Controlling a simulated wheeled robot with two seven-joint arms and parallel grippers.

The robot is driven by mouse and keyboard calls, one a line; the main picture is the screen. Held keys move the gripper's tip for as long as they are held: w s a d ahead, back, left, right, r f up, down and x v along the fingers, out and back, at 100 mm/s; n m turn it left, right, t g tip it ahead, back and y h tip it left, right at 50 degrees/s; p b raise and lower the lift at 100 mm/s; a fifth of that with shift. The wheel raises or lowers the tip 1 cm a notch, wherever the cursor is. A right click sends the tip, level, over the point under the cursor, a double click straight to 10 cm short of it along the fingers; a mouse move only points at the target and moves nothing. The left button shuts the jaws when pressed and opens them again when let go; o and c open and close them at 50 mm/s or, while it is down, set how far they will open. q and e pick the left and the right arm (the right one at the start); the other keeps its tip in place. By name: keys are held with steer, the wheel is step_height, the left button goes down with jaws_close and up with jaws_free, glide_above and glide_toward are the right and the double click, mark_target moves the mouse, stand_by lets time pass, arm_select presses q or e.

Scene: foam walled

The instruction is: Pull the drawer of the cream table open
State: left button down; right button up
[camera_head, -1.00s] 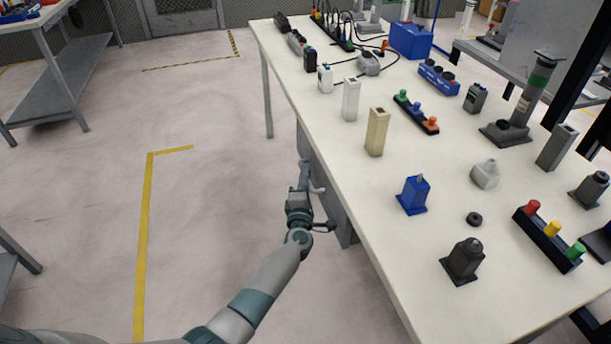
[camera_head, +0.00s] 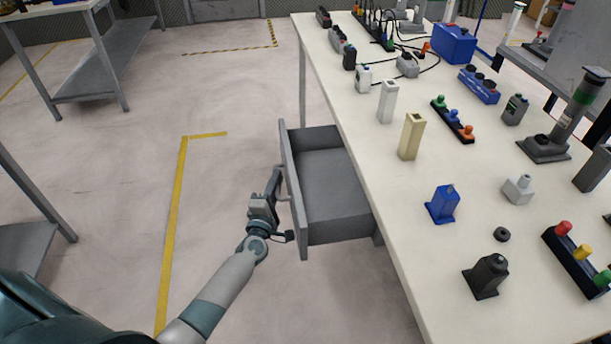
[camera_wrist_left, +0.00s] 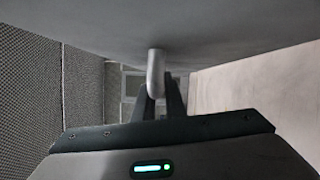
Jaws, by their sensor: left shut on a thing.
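The cream table (camera_head: 385,188) runs along the right of the head view. Its grey drawer (camera_head: 335,188) stands well out from under the left edge of the tabletop, and its inside looks empty. My left gripper (camera_head: 277,186) is at the outer side of the drawer front and is shut on the drawer handle (camera_head: 289,184). In the left wrist view the handle (camera_wrist_left: 156,75) is a grey bar that reaches down between the dark fingers (camera_wrist_left: 160,100), below the drawer front (camera_wrist_left: 230,30). My right gripper is not in view.
Several items stand on the tabletop, among them a cream block (camera_head: 411,137), a blue part (camera_head: 442,205) and a black part (camera_head: 486,277). Grey workbenches stand at the left (camera_head: 92,85). The floor (camera_head: 230,180) left of the drawer is clear.

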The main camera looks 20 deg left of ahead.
arm_select(q)
steer(key=s+a, duration=0.4)
steer(key=a, duration=0.3)
steer(key=shift+s+b, duration=0.4)
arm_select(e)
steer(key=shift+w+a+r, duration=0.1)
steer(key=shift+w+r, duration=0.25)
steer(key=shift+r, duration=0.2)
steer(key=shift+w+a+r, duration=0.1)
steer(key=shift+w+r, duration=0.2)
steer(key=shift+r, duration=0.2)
arm_select(q)
steer(key=c, duration=1.8)
jaws_free()
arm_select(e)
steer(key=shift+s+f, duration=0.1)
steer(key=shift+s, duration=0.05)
arm_select(q)
steer(key=shift+s, duration=0.15)
